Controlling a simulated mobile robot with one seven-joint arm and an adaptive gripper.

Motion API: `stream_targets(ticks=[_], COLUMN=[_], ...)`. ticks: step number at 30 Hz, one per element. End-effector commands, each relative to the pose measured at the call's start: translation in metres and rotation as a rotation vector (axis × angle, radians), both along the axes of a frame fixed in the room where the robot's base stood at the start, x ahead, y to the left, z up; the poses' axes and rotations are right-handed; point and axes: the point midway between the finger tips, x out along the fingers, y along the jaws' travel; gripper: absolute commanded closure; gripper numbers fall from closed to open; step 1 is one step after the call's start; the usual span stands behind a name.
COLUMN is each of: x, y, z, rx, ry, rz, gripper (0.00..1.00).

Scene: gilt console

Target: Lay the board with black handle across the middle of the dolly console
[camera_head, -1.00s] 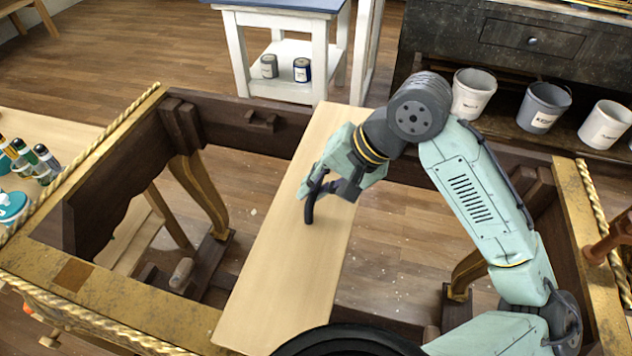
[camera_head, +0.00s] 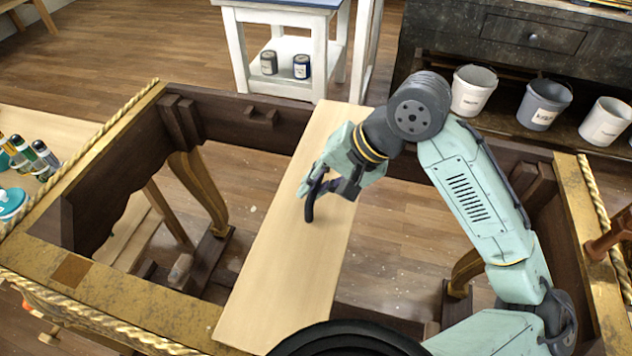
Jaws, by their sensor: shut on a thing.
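The pale wooden board (camera_head: 285,262) spans the middle of the open-topped dolly console (camera_head: 95,152), running from its far rail toward its near side. Its black handle (camera_head: 311,198) stands up near the middle of the board. My gripper (camera_head: 318,190) is shut on the black handle from the upper right. The far end of the board overlaps the far rail. The near end is partly hidden by a dark round part at the bottom. I cannot tell whether the board rests fully on both rails.
A side table with paint bottles (camera_head: 38,155) stands at the left. A white stand (camera_head: 290,50) with two small cans is behind the console. A dark cabinet with several buckets (camera_head: 543,104) stands at the back right. The console's openings beside the board are empty.

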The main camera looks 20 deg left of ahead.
Motion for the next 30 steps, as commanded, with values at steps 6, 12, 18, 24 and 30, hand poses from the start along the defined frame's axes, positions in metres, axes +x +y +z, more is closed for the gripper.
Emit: stream_targets(ticks=[6,12,18,24,30], x=[0.0,0.0,-0.0001,-0.0002,-0.0002], y=[0.0002,0.0,0.0,-0.0001,-0.0002], z=[-0.0001,-0.0004,-0.0005,-0.0011,-0.001], rx=[0.001,0.0,0.0,-0.002,-0.002], ry=[-0.001,0.0,0.0,0.001,0.001], rz=[0.0,0.0,0.0,0.001,0.001], gripper=[0.79,0.66,0.65,0.53,0.39])
